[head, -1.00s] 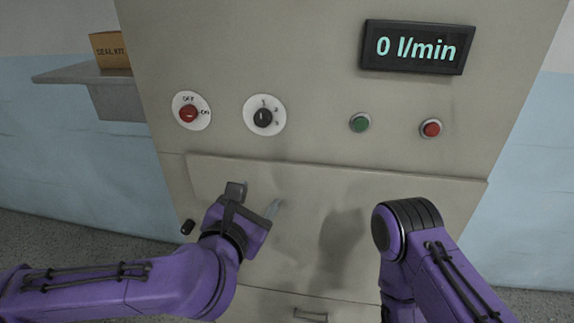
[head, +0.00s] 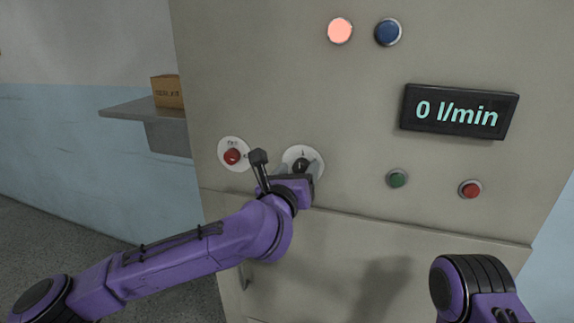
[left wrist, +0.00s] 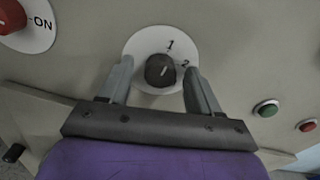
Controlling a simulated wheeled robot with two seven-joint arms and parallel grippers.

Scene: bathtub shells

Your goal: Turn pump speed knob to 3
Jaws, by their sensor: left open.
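The pump speed knob (head: 301,166) is a small black knob on a round white dial on the cabinet front, partly covered by my left gripper in the head view. In the left wrist view the knob (left wrist: 160,70) shows clearly, with the dial marks 1 and 2. Its white pointer line leans up and slightly right, roughly toward 1. The mark 3 is hidden. My left gripper (head: 286,163) is open, its fingers on either side of the knob. I cannot tell whether they touch it. My right gripper is not in view; only part of that arm shows.
A red switch (head: 232,157) on a white dial sits left of the knob. Green (head: 398,179) and red (head: 470,189) buttons are to the right. A display (head: 459,111) reads 0 l/min. A lit lamp (head: 340,31) and blue button (head: 388,32) sit above. A shelf (head: 145,108) holds a box.

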